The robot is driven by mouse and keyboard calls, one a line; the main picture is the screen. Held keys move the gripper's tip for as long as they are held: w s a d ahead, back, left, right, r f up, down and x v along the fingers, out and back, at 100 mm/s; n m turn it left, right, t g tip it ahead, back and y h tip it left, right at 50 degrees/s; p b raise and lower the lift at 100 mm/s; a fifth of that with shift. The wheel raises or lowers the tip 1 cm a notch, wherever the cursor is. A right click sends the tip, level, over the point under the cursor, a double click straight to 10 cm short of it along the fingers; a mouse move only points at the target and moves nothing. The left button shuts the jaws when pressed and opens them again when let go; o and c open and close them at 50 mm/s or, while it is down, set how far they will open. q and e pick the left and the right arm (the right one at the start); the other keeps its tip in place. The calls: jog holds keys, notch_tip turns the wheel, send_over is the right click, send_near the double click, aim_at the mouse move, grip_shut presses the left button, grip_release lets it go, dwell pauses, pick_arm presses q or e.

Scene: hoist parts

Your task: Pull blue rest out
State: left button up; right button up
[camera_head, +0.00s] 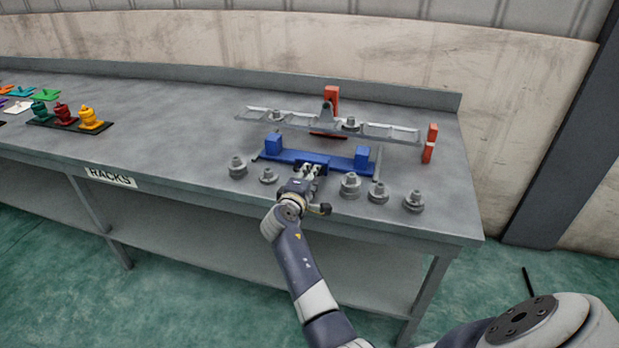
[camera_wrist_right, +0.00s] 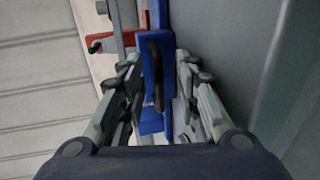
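The blue rest (camera_head: 335,161) lies on the table below a long grey beam, with an upright blue block near each end. My right gripper (camera_head: 313,169) is at the front middle of the blue rest. In the right wrist view, its fingers (camera_wrist_right: 157,85) stand apart on either side of a blue part of the rest (camera_wrist_right: 155,30) that has a dark strip on it. A small gap seems to show on each side, so the gripper looks open around it. My left gripper is not in view.
Several grey weights (camera_head: 350,184) stand along the front, on both sides of my gripper. Coloured parts (camera_head: 91,119) lie at far left.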

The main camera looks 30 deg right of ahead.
jog(key=shift+r, duration=0.35)
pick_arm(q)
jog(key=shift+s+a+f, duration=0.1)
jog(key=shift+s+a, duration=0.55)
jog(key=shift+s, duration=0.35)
pick_arm(e)
notch_tip(320, 180, up, 9)
jog(key=shift+r, duration=0.2)
jog(key=shift+f, duration=0.1)
dwell(0.7)
